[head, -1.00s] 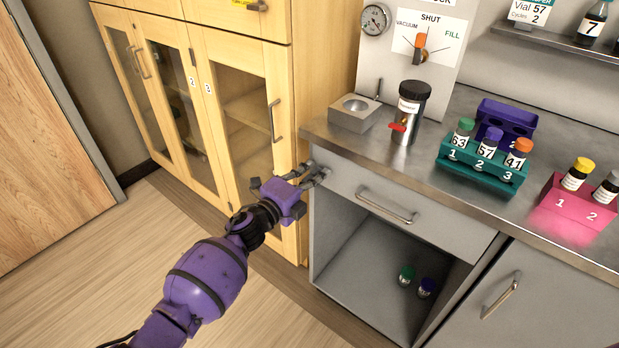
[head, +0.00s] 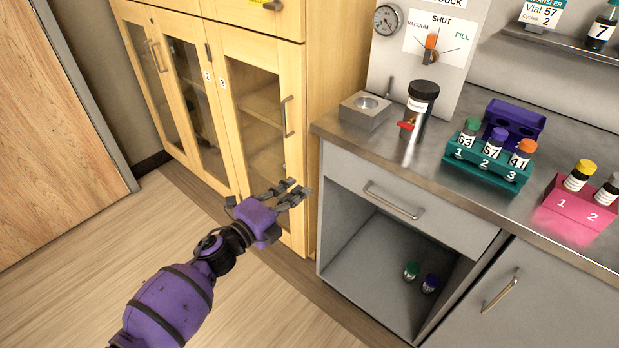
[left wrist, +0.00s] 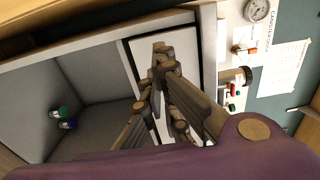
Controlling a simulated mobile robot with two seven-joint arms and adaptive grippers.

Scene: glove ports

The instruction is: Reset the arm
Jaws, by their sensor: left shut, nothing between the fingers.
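My left arm is purple and comes in from the lower left in the head view. Its left gripper (head: 297,188) is shut and empty, in front of the wooden cabinet's glass door and just left of the grey counter unit. It looks apart from both. In the left wrist view, the gripper's fingers (left wrist: 158,65) show in front of the counter unit, with an open compartment (left wrist: 85,85) to their left. My right gripper is not in view.
The wooden cabinet (head: 296,80) stands at the left. The steel counter (head: 440,150) holds a teal rack (head: 487,170) of vials, a purple rack (head: 515,118), a pink rack (head: 580,210) and a black-capped canister (head: 417,108). Two vials stand in the open compartment (head: 365,255). Floor at lower left is clear.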

